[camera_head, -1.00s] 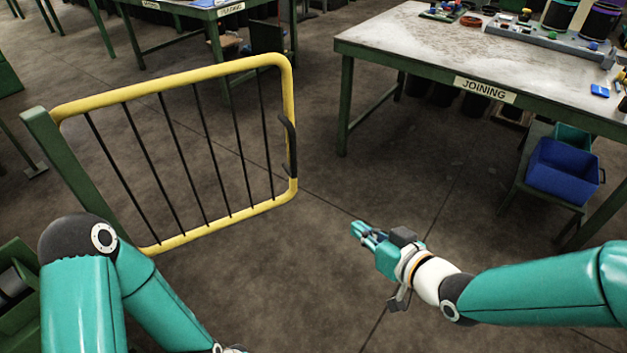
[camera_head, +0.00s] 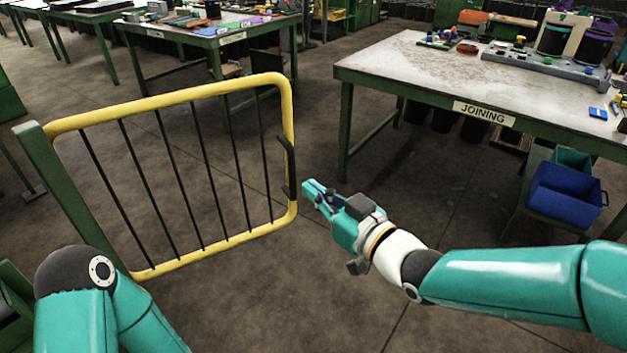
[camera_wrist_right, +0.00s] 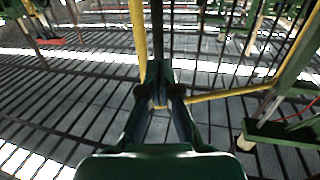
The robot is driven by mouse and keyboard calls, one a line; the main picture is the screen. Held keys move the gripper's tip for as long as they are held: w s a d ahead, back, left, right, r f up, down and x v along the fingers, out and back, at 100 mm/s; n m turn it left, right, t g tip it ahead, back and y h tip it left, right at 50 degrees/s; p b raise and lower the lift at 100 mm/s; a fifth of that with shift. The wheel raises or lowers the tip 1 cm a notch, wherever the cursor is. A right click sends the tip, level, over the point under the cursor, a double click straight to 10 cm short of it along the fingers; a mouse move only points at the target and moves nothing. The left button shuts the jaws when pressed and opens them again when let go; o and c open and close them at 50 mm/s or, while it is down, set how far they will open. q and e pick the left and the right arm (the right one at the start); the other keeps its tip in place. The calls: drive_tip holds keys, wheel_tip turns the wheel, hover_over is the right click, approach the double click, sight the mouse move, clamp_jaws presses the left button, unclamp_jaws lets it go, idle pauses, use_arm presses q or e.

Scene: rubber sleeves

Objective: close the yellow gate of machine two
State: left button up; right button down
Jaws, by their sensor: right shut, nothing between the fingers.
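The yellow gate (camera_head: 170,102) with black bars hangs on a green post (camera_head: 70,195) at the left of the head view. It stands swung out over the floor. Its black handle (camera_head: 288,166) is on the upright at its free edge. My right gripper (camera_head: 308,190) is shut and empty, just to the right of the handle and close to it; I cannot tell whether they touch. In the right wrist view the shut fingers (camera_wrist_right: 158,100) point toward the gate's yellow upright (camera_wrist_right: 138,40). My left arm shows at the lower left; its gripper is out of view.
The joining table (camera_head: 420,65) stands at the right, with a blue bin (camera_head: 565,195) on a low stand below it. Another green table (camera_head: 205,32) stands behind the gate. The floor (camera_head: 255,290) in front of the gate is clear.

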sight(294, 176)
drive_tip(key=shift+x, duration=1.7)
